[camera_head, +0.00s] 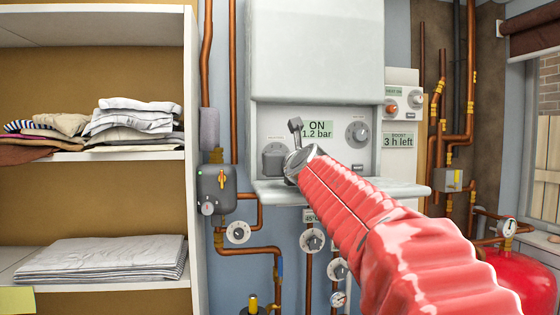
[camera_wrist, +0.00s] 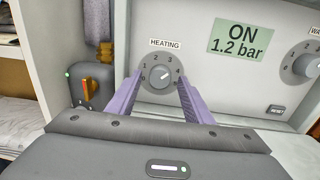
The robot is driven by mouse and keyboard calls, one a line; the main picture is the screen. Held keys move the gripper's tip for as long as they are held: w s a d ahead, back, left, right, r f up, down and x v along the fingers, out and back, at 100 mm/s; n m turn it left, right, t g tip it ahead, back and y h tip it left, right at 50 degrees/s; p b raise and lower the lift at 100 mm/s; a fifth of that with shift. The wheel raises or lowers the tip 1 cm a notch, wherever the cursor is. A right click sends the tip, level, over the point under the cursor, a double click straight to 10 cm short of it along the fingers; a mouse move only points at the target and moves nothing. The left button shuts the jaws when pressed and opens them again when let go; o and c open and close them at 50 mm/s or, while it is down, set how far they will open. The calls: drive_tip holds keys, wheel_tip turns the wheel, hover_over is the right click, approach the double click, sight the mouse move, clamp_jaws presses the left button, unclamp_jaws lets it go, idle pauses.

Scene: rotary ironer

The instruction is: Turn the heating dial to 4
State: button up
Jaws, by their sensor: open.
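The heating dial (camera_wrist: 160,73) is a round grey knob under a HEATING label in the wrist view, with numbers around its upper rim. Its light mark points up and to the right, toward the higher numbers; the exact number is too small to tell. My gripper (camera_wrist: 160,80) is open, with one purple finger to the left of the dial and one to the right. I cannot tell whether either finger touches it.
A display (camera_head: 317,129) reads ON, 1.2 bar. A second dial (camera_head: 357,132) is to its right, with a small button (camera_wrist: 276,109) below. A grey box with a yellow handle (camera_wrist: 89,86) is at left. A ledge (camera_head: 385,188) juts out below the panel.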

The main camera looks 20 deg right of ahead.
drive_tip(key=shift+s, duration=0.15)
drive_tip(key=shift+s+a+f, duration=0.1)
drive_tip(key=shift+s+a, duration=0.2)
drive_tip(key=shift+s, duration=1.95)
drive_tip(key=shift+s+a+r, duration=0.1)
drive_tip(key=shift+s+a, duration=0.25)
drive_tip(key=shift+s, duration=1.85)
drive_tip(key=shift+s+a+f, duration=0.1)
drive_tip(key=shift+s+a, duration=0.2)
drive_tip(key=shift+s, duration=1.95)
drive_tip(key=shift+s, duration=0.15)
